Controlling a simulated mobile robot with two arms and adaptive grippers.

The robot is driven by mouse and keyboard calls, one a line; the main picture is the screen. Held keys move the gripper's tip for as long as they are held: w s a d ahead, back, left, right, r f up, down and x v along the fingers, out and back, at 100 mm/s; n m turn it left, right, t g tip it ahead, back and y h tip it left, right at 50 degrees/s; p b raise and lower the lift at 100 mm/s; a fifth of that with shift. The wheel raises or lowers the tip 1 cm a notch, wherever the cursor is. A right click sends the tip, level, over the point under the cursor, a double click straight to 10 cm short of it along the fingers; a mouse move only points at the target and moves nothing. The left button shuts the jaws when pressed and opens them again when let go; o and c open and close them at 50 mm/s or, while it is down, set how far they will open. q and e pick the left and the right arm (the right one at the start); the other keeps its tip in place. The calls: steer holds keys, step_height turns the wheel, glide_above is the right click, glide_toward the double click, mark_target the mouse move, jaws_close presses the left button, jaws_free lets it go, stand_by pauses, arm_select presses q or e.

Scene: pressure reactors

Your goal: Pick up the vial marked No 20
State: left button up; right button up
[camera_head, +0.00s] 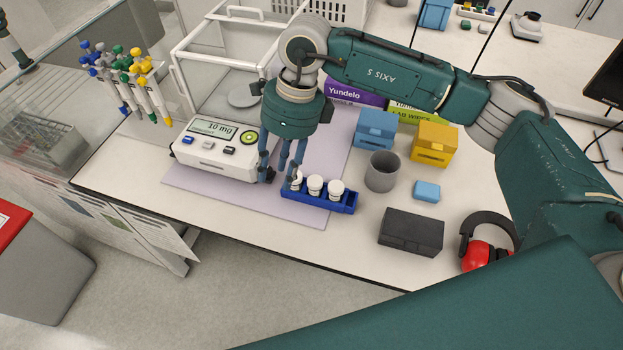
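A blue rack (316,199) on the lilac mat holds white-capped vials in a row. Two vials, the middle one (315,184) and the right one (336,188), show clearly. A third vial (297,182) at the rack's left end is partly covered by a finger of my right gripper. The markings on the vials are too small to read, so I cannot tell which is No 20. My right gripper (278,179) points down at the rack's left end, its fingers apart. I see nothing held between them; contact with the left vial is unclear. My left gripper is not in view.
A balance (216,150) reading 10 mg stands left of the rack. A grey cup (382,172), dark box (411,232), blue box (375,129), yellow box (434,146) and red ear defenders (486,250) stand to the right. Pipettes (140,85) hang at left. The front mat area is clear.

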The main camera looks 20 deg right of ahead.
steer(key=w+d+h, duration=0.3)
steer(key=d, duration=0.5)
steer(key=p, duration=0.2)
glide_above(315, 181)
steer(key=f, duration=0.3)
steer(key=shift+w+a+f+m+t, duration=0.2)
steer(key=shift+a+f+m+t, duration=0.1)
steer(key=shift+a+f, duration=0.05)
steer(key=f+p, duration=0.2)
steer(key=f, duration=0.1)
steer(key=f+p, duration=0.1)
steer(key=shift+s+d+f, duration=0.25)
steer(key=shift+d+f, duration=0.05)
steer(key=shift+d, duration=0.1)
steer(key=shift+f, duration=0.5)
steer(key=shift+w, duration=0.1)
steer(key=c, duration=0.6)
